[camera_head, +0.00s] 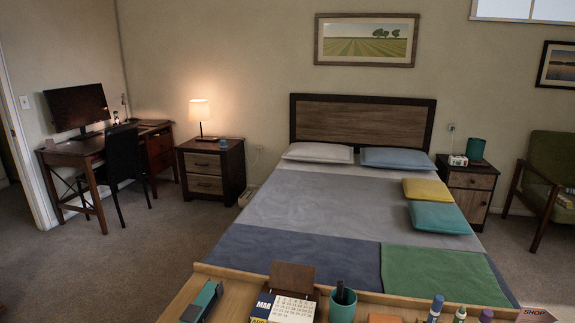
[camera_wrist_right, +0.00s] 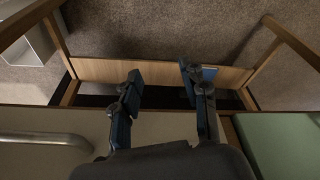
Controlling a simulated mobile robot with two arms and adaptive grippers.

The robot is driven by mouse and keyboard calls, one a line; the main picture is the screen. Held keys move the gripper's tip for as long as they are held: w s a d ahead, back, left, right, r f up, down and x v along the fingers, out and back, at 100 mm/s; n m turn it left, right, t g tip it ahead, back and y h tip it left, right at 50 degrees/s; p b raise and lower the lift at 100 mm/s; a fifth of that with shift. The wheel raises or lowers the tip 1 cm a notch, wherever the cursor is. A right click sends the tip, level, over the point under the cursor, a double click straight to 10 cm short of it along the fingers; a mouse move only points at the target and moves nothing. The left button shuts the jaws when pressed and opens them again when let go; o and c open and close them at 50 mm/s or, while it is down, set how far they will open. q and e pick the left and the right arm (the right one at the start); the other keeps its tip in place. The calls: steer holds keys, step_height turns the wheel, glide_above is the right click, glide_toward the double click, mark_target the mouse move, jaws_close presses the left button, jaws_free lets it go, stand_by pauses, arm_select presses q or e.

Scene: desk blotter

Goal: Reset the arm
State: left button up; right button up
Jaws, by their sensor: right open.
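My right gripper (camera_wrist_right: 162,74) shows in the right wrist view with its two dark blue-grey fingers spread apart. Nothing is between the fingers. Beyond them are a wooden rail and brown carpet. Neither gripper shows in the head view, and my left gripper is in neither view.
A wooden desk (camera_head: 240,275) crosses the bottom of the head view. On it are a teal stapler-like object (camera_head: 203,301), a calendar (camera_head: 293,308), a teal cup (camera_head: 343,306) and several small bottles (camera_head: 437,308). A bed (camera_head: 325,200) stands beyond. Open carpet (camera_head: 120,260) lies left.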

steer(key=s+f+g, duration=0.1)
steer(key=s+f, duration=0.2)
steer(key=f, duration=0.5)
steer(key=s+f, duration=0.3)
steer(key=f, duration=0.5)
steer(key=s+d+f, duration=0.3)
steer(key=s+f, duration=0.7)
steer(key=s, duration=0.3)
steer(key=shift+s+d+f+g, duration=0.2)
steer(key=shift+s+g, duration=0.1)
steer(key=shift+g, duration=0.1)
